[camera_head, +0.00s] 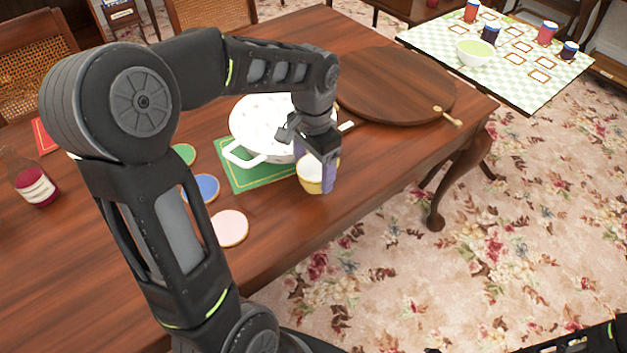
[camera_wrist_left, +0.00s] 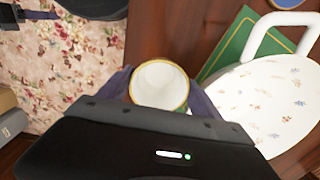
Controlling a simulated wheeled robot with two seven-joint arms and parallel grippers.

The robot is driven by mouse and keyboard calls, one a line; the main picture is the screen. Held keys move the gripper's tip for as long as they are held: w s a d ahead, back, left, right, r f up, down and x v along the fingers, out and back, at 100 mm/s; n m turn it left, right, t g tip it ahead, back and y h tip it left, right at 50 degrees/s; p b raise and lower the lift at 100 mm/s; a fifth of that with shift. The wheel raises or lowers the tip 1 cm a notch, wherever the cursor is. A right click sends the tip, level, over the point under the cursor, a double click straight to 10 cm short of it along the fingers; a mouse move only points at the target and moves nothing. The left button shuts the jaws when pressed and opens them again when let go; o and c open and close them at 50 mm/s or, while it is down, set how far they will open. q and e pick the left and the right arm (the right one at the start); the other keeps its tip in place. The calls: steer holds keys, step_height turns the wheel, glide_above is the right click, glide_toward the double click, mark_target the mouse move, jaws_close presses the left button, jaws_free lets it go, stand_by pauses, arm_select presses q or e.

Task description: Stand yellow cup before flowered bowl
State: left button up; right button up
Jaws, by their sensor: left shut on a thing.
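The yellow cup (camera_head: 311,184), pale inside with a yellow rim, is held upright between the fingers of my left gripper (camera_head: 316,170). In the left wrist view the cup (camera_wrist_left: 160,86) sits between the two fingers, its open mouth facing the camera. The flowered bowl (camera_head: 255,125), white with small flowers and handles, stands on the green mat (camera_head: 245,180), just behind the cup. It also shows in the left wrist view (camera_wrist_left: 262,108), to the right of the cup. My gripper hides part of the bowl. I cannot tell whether the cup's base touches the table.
Green, blue (camera_head: 205,188) and pink (camera_head: 230,227) coasters lie left of the mat. A round wooden board (camera_head: 395,85) lies at the right. A dark red bottle (camera_head: 35,185) stands far left. The table's front edge is near the cup. A checked side table (camera_head: 510,75) stands apart.

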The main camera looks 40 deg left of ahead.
mark_target(314, 168)
arm_select(q)
steer(key=shift+f, duration=2.2)
steer(key=shift+f, duration=0.15)
steer(key=o, duration=1.2)
steer(key=shift+r, duration=0.25)
step_height(314, 168, up, 12)
steer(key=shift+f, duration=0.1)
